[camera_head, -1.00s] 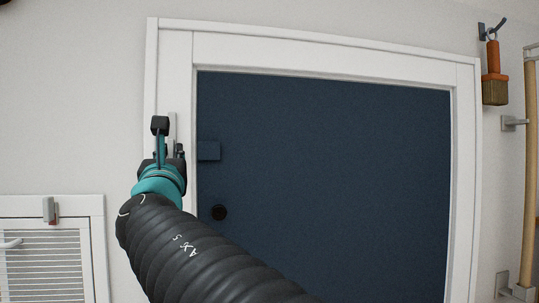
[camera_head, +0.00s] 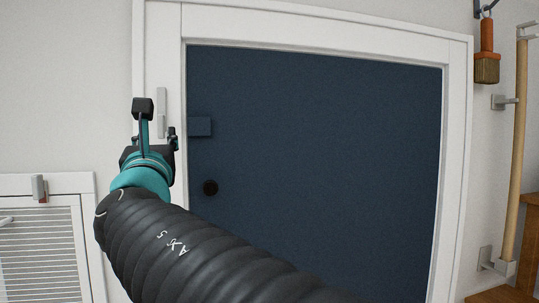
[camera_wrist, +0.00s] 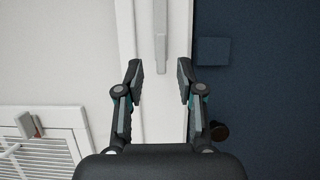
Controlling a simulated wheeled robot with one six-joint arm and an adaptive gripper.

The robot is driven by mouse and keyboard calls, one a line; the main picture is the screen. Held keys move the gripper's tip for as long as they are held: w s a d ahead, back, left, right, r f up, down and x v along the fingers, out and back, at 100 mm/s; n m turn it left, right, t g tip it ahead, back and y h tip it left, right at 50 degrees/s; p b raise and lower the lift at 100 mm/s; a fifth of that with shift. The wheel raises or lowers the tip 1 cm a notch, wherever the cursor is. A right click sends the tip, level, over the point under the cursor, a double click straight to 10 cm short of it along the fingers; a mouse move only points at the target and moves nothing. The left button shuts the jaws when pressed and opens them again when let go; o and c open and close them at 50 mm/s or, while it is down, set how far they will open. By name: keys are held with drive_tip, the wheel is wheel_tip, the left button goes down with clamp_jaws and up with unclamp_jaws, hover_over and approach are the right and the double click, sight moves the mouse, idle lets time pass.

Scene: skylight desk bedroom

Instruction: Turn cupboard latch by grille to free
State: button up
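The cupboard has a dark navy door (camera_head: 320,170) in a white frame. A slim grey latch (camera_head: 161,108) stands upright on the frame's left post, and it also shows in the wrist view (camera_wrist: 160,35). A navy block (camera_head: 200,127) sits on the door edge right of the latch. My gripper (camera_head: 158,118) is in front of the left post. In the wrist view my gripper (camera_wrist: 158,68) is open and empty, its fingertips apart either side of the post. The latch's lower end appears just above the gap between them, with no visible contact.
A white louvred grille (camera_head: 45,250) with a small grey catch (camera_head: 40,188) is at lower left. A round dark knob (camera_head: 210,188) is on the door. A brush (camera_head: 487,66) and a wooden pole (camera_head: 518,150) are at right. The wall at left is bare.

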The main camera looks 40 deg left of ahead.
drive_tip(key=v, duration=0.8)
drive_tip(key=shift+a, duration=0.1)
